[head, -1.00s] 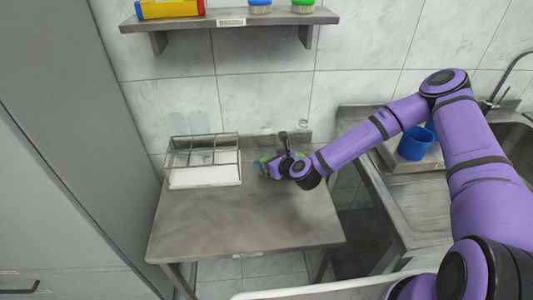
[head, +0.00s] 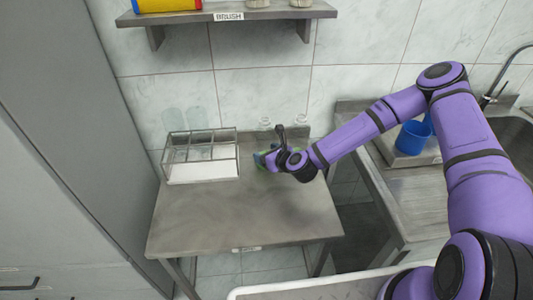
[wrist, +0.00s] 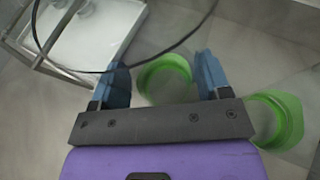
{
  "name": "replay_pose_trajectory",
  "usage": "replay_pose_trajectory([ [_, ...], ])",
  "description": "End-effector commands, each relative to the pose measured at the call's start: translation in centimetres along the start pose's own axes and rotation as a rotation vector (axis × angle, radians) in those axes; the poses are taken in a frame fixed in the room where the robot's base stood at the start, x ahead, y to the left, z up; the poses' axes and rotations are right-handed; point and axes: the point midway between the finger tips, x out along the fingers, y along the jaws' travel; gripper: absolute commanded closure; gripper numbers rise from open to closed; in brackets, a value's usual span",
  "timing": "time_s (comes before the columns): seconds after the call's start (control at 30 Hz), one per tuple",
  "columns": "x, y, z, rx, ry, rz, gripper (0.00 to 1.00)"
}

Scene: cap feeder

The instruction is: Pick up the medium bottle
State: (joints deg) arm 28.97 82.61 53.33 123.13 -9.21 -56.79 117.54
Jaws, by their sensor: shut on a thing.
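My gripper (head: 264,159) is over the back right part of the metal table, partly hidden by my wrist. In the wrist view its two blue fingers (wrist: 163,78) stand on either side of a green-rimmed, see-through thing (wrist: 165,66), which I take to be a bottle, and are shut on it. A second green ring (wrist: 274,120) lies to the right, outside the fingers. Two clear bottle tops (head: 265,123) (head: 301,122) show behind my gripper at the wall. I cannot tell which bottle is the medium one.
A wire rack (head: 238,159) with a white base stands left of my gripper, with clear bottles (head: 173,121) behind it. A wall shelf (head: 270,14) hangs above. A blue cup (head: 413,139) is by the sink at right. The table's front (head: 240,215) is clear.

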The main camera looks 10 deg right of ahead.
Motion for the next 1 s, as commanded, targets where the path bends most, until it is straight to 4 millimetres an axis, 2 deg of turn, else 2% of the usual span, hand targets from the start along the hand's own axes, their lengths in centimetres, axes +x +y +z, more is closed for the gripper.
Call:
replay_pose_trajectory([
  [0.27, -1.3, 0.0, 3.1, -0.001, -0.002, -0.001, 0.52],
  [0.3, -2.2, -0.2, 2.4, 0.002, 0.003, -0.001, 0.52],
  [0.7, -11.5, -1.2, -0.4, 0.002, 0.001, -0.001, 0.52],
  [0.9, -14.8, -1.5, -1.4, 0.001, 0.002, -0.001, 0.52],
  [1.0, -15.7, -1.6, -1.7, 0.000, 0.001, -0.001, 0.52],
])
